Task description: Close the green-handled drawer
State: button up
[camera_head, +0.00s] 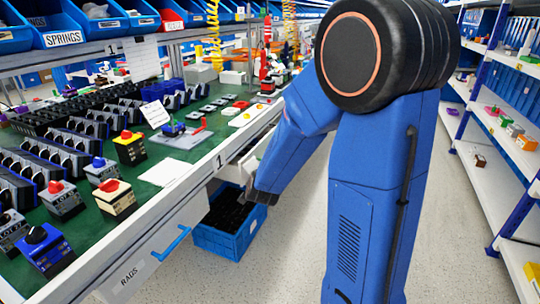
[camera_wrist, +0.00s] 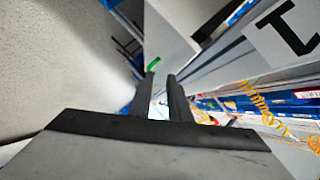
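A white drawer (camera_head: 236,168) stands pulled out from the bench in the head view, partly hidden behind my arm. In the wrist view a small green handle (camera_wrist: 153,64) shows just beyond the left fingertip, by a pale panel (camera_wrist: 168,38). The green handle is hidden in the head view. My gripper (camera_wrist: 161,76) has its two dark fingers apart with a gap between them, and nothing is seen held. In the head view my gripper (camera_head: 260,192) is low beside the open drawer. I cannot tell whether a finger touches the handle.
A closed drawer labelled RAGS (camera_head: 150,262) has a blue handle (camera_head: 171,243). A blue crate (camera_head: 225,238) stands on the floor below my gripper. The green bench top (camera_head: 150,195) holds several switches. Shelves (camera_head: 495,165) stand right, with open floor between.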

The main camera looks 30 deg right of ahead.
jog(key=w+d+f+h, duration=0.1)
jog(key=w+d+f, duration=0.1)
jog(key=w+d, duration=0.2)
jog(key=w+d+f+m+h, duration=0.1)
jog(key=w+d+f, duration=0.1)
jog(key=w+d, duration=0.2)
jog(key=w+d+f+m+h, duration=0.1)
jog(key=w+d, duration=0.4)
jog(key=w, duration=0.2)
jog(key=shift+w+d+f, duration=0.1)
jog(key=shift+f, duration=0.3)
grip_shut()
